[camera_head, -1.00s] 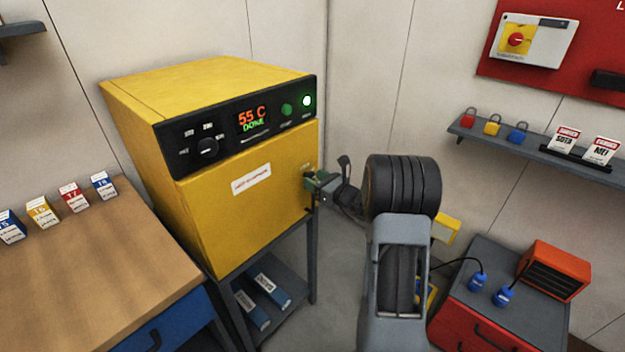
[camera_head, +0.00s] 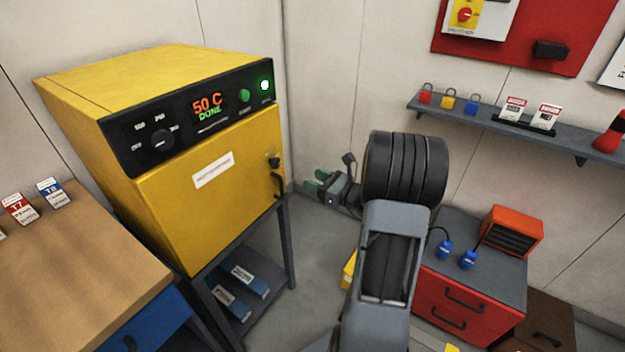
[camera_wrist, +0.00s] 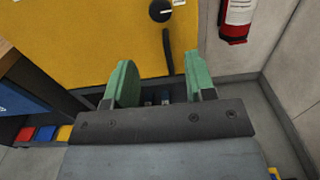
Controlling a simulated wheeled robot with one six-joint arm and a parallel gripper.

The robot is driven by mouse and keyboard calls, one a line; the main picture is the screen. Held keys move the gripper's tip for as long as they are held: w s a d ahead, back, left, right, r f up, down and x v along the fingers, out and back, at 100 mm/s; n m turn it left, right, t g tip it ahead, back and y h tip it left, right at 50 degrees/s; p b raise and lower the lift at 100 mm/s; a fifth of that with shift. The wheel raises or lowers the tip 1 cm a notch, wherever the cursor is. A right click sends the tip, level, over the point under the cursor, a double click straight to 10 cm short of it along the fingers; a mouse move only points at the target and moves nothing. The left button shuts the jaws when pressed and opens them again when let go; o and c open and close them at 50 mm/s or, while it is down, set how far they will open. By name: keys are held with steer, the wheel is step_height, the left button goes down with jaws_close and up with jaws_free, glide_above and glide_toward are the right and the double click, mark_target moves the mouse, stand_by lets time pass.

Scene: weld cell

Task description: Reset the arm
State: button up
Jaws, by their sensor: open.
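My gripper (camera_head: 318,184) is at the end of my arm, right of the yellow oven (camera_head: 215,178) in the head view. Its green fingers are apart with nothing between them. In the wrist view my gripper (camera_wrist: 162,85) also shows open, with the oven's yellow front (camera_wrist: 90,40) and its dark door handle (camera_wrist: 168,52) beyond the fingers. The oven door is shut. Its display (camera_head: 208,105) reads 50 C and DONE, and a green lamp glows beside it. In the head view a gap separates the fingers from the oven handle (camera_head: 277,184).
A wooden bench (camera_head: 70,262) with small label cards stands at left. Blue boxes lie on the shelf (camera_head: 262,262) under the oven. A red drawer cabinet (camera_head: 455,303) stands at right, below a wall shelf (camera_head: 490,125) with padlocks. A fire extinguisher (camera_wrist: 237,18) hangs right of the oven.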

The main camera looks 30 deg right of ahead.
stand_by(0.4)
steer(key=s+a+f+n+g+h+p, duration=0.1)
steer(key=s+a+f+n+g+p, duration=0.25)
steer(key=s+a+n+g, duration=1.25)
step_height(320, 180, up, 15)
steer(key=s+a+n+t+h+p, duration=0.1)
steer(key=n+h+p, duration=0.4)
steer(key=n, duration=1)
steer(key=shift+s+a+t+h, duration=0.3)
steer(key=shift+a+t+h, duration=0.45)
steer(key=shift+t, duration=0.35)
steer(key=shift+d, duration=0.1)
steer(key=shift+c, duration=0.3)
